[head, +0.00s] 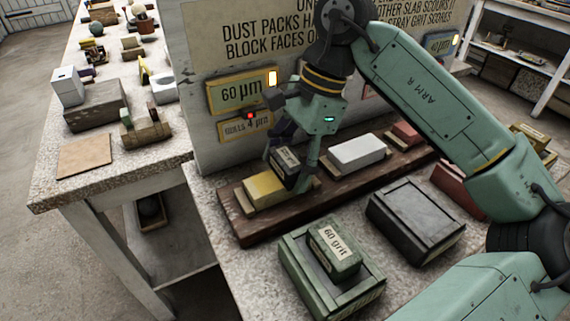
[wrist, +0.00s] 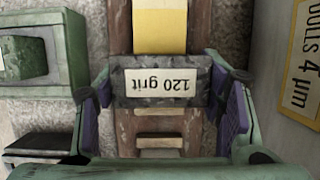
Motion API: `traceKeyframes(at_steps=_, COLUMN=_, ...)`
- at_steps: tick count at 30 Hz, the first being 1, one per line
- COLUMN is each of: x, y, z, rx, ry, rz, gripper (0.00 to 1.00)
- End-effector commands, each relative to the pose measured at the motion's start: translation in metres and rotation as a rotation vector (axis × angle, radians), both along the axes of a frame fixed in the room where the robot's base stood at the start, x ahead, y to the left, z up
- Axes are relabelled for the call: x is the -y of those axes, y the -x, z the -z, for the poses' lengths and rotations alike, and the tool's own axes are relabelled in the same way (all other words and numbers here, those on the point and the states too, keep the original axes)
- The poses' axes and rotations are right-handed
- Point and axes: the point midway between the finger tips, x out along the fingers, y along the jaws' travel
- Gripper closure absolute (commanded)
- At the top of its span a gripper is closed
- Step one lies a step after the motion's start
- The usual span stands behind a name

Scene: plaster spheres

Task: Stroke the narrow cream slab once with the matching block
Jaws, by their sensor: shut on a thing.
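My gripper (head: 288,155) is shut on a dark grey block (head: 284,168) labelled "120 grit". In the wrist view, the block (wrist: 165,87) sits between the purple finger pads of my gripper (wrist: 165,95), its label upside down. A yellow-cream slab (head: 262,190) lies on a brown wooden board (head: 245,238), at its left end. The block is over or beside that slab's right end; I cannot tell whether they touch. In the wrist view, the slab (wrist: 160,30) runs up from the block's far edge. A whiter slab (head: 357,152) lies mid-board.
A reddish slab (head: 405,133) lies further right on the board. In front stand a green tray (head: 292,268) with a green "60 grit" block (head: 335,248) and a dark, apparently empty tray (head: 415,220). A sign panel (head: 225,50) rises behind the board.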

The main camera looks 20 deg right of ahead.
Motion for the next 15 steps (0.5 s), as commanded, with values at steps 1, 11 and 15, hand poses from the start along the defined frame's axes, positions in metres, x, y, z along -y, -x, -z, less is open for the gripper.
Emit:
traceKeyframes(at_steps=1, x=0.002, y=0.000, z=0.002, rx=-0.001, ry=0.002, rz=0.001, gripper=0.82)
traceKeyframes(at_steps=11, x=0.011, y=-0.002, z=0.002, rx=-0.001, ry=0.001, rz=0.001, gripper=0.82)
traceKeyframes(at_steps=15, x=0.014, y=-0.003, z=0.001, rx=-0.001, ry=0.001, rz=0.001, gripper=0.82)
